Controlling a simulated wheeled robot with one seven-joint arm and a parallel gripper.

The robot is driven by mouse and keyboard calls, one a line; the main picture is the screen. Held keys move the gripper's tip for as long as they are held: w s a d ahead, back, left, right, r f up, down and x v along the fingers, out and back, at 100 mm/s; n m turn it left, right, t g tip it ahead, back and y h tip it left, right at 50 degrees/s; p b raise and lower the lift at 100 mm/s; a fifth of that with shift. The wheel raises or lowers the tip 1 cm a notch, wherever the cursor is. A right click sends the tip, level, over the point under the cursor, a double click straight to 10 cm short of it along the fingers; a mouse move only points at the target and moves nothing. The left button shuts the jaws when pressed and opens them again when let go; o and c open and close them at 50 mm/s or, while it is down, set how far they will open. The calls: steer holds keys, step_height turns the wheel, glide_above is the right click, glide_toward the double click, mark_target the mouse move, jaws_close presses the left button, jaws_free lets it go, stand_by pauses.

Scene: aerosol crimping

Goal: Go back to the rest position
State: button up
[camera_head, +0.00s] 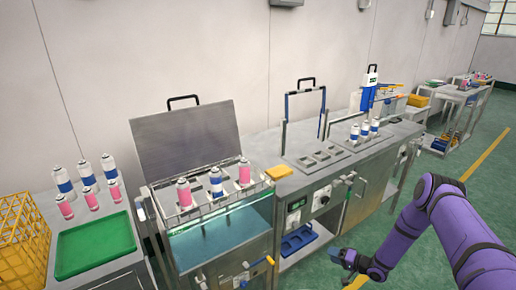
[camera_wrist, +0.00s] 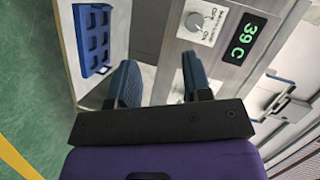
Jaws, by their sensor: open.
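My gripper (camera_head: 346,258) is at the end of my purple arm, low in front of the machine in the head view. In the wrist view my gripper (camera_wrist: 160,82) is open, with two dark blue fingers apart and nothing between them. Beyond the fingers is the machine front with a round switch (camera_wrist: 195,21) and a green display reading 39 C (camera_wrist: 240,43). No held object shows.
A water bath (camera_head: 220,235) with an open lid holds several cans. A bench (camera_head: 325,160) to its right carries more cans. A green tray (camera_head: 95,244) and yellow crate (camera_head: 22,240) stand at left. A blue tray (camera_head: 297,240) sits on a lower shelf. Green floor (camera_head: 455,160) is clear at right.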

steer(key=w+d+r+n+h, duration=0.1)
steer(key=w+d+r+h, duration=0.35)
steer(key=r, duration=0.75)
steer(key=w+d+r+n+h, duration=0.1)
steer(key=w+r+n+h, duration=0.1)
steer(key=w+r, duration=0.8)
steer(key=s+r+h, duration=0.2)
steer(key=s+r, duration=0.3)
steer(key=r, duration=0.9)
steer(key=s+r+h, duration=0.3)
steer(key=s+r, duration=0.1)
steer(key=r, duration=1)
steer(key=s+a+r+g+h, duration=0.1)
steer(key=s+a+r+h, duration=0.1)
steer(key=s+r, duration=1.55)
steer(key=s+a+g+y, duration=0.1)
steer(key=s+a, duration=0.1)
steer(key=s, duration=1.2)
steer(key=s+a+n+g, duration=0.1)
steer(key=s+a+g, duration=0.1)
steer(key=s, duration=1.2)
steer(key=shift+s+a+r+y, duration=0.2)
steer(key=shift+s+a+y, duration=0.15)
steer(key=shift+a, duration=0.25)
